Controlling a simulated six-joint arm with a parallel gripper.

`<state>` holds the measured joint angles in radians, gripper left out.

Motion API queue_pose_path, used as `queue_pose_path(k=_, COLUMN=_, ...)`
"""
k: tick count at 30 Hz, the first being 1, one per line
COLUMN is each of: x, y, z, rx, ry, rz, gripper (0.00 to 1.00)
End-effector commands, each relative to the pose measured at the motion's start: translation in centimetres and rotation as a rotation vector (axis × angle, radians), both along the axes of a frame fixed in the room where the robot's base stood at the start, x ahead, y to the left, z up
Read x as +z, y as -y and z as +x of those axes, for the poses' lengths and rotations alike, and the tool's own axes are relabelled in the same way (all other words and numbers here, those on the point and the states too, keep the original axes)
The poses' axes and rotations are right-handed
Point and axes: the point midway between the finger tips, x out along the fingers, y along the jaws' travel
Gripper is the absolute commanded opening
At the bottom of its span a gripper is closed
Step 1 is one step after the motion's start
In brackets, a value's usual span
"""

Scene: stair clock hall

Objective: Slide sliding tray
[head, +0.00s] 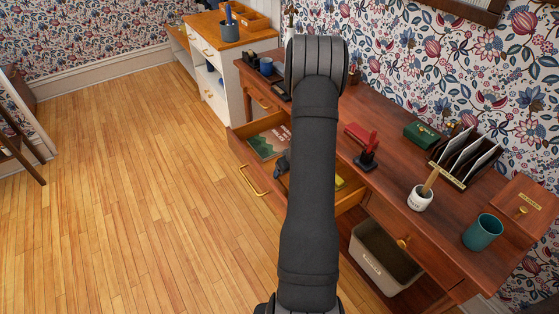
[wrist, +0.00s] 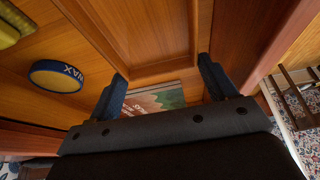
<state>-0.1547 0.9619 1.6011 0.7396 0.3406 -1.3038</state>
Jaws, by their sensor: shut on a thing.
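The sliding tray (wrist: 140,25) is a shallow wooden tray with raised walls, at the top middle of the wrist view. It sits in an open wooden drawer (head: 241,160) of the desk. My gripper (wrist: 163,76) has its two blue-tipped fingers on either side of the tray's near end, shut on it. In the head view, only a dark bit of my gripper (head: 283,163) shows over the drawer, beside my arm. My arm hides the middle of the drawer and the tray there.
A green-and-red book (head: 270,142) lies in the drawer. A round tin marked WAX (wrist: 57,76) and a yellow thing (wrist: 8,30) are at the wrist view's left. The desk top (head: 390,180) holds several items. The wooden floor (head: 130,190) left of the drawer is clear.

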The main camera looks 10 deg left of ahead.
Motion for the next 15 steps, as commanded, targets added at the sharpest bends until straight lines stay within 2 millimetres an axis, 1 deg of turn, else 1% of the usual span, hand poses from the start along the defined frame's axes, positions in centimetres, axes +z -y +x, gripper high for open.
queue_pose_path(k=1, x=0.08, y=0.44, z=-0.31, rx=-0.003, ry=0.001, rz=0.001, gripper=0.36)
queue_pose_path(k=6, x=0.05, y=1.05, z=-1.0, rx=0.0, ry=0.001, rz=0.001, gripper=0.36)
queue_pose_path(k=15, x=-0.01, y=1.27, z=-1.23, rx=-0.001, ry=-0.002, rz=0.0, gripper=0.36)
